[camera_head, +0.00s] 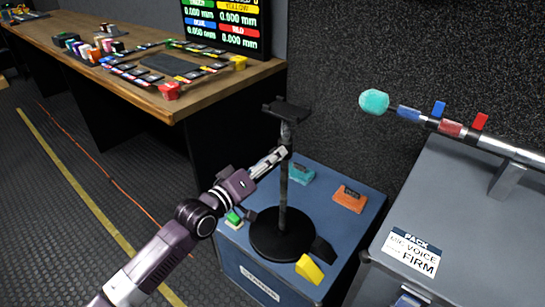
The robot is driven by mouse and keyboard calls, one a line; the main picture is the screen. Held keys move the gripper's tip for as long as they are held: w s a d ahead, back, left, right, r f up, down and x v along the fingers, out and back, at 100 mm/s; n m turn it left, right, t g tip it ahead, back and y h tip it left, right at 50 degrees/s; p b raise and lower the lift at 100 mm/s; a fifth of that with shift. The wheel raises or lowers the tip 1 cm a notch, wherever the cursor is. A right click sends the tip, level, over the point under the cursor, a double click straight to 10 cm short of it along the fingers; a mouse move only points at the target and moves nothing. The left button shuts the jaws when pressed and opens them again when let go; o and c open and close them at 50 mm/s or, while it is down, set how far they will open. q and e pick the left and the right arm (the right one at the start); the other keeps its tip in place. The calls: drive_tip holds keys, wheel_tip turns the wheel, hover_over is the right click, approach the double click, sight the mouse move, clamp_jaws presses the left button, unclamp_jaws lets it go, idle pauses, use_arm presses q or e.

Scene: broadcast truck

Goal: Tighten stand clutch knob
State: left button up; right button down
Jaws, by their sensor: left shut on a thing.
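A black stand (284,195) rises upright from a round base (283,233) on a blue case. A dark flat bracket (288,109) tops its pole. My left arm comes in from the lower left, and its gripper (281,154) is at the pole's middle, below the bracket. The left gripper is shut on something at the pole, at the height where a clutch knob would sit. The knob itself is hidden by the fingers or too small to make out. My right gripper is out of view.
The blue case (338,253) also carries a teal block (301,174), an orange block (349,198), a yellow wedge (309,269) and a green-topped piece (234,217). A grey case (470,225) with a boom pole (515,150) stands right. A wooden desk (165,98) is behind left.

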use_arm(q)
drive_tip(key=shift+f+m+p, duration=0.15)
drive_tip(key=shift+m+p, duration=0.3)
drive_tip(key=shift+m, duration=1.55)
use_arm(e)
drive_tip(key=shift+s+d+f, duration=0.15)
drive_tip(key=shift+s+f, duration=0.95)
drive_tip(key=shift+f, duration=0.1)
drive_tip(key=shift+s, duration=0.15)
use_arm(q)
drive_tip(key=o, duration=1.2)
drive_tip(key=shift+c, duration=0.2)
drive_tip(key=v, duration=1.2)
